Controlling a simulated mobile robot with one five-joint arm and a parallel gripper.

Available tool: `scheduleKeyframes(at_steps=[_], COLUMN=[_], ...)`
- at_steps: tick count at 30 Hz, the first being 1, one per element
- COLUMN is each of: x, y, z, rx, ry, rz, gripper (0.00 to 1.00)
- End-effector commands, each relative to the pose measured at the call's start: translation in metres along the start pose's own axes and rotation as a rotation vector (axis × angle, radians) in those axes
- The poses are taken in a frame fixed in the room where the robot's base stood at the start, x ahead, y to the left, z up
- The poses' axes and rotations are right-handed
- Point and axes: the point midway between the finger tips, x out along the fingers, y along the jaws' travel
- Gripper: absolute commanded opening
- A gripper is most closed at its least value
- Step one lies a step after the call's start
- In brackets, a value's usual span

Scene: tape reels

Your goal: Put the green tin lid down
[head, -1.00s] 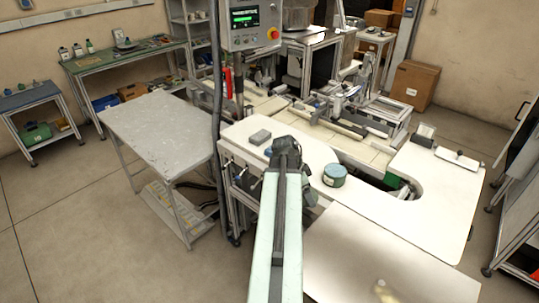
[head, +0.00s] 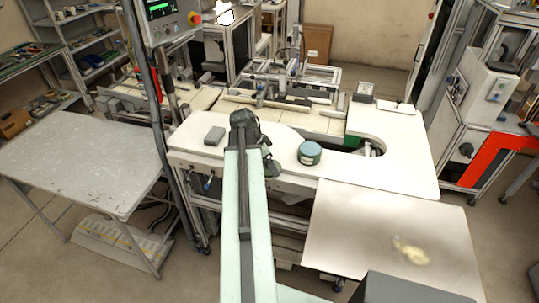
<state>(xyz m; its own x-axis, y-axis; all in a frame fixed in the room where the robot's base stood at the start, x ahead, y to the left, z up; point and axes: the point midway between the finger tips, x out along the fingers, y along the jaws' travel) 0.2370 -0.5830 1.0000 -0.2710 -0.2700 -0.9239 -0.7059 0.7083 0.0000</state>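A round blue-green tin (head: 309,153) stands upright on the white worktop (head: 390,176), to the right of my arm's end. I cannot tell whether its top is a separate lid, and no loose green lid shows clearly. My gripper (head: 246,130) is the dark end of my arm, over or near the worktop's front left part. I see it from behind along the pale green arm, so its fingers and anything between them are hidden.
A grey block (head: 214,136) lies left of my gripper. A lower pale board (head: 390,235) at front right has a yellowish patch. Machinery (head: 285,95) stands behind the worktop.

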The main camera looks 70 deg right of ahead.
Motion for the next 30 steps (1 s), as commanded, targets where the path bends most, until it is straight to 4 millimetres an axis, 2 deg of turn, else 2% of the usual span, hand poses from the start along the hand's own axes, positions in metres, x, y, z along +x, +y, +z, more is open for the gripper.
scheduleKeyframes(at_steps=[5,13,16,19,23,30], x=[0.0,-0.021,-0.022,-0.019,-0.016,-0.017], y=[0.006,0.05,0.061,0.062,0.045,-0.028], z=[-0.011,-0.094,-0.111,-0.114,-0.11,-0.089], rx=[0.009,-0.034,-0.051,-0.058,-0.061,-0.061], ry=[0.0,-0.002,-0.001,0.0,0.0,0.0], rz=[0.004,-0.014,-0.021,-0.024,-0.025,-0.024], gripper=[0.48,0.48,0.48,0.48,0.48,0.48])
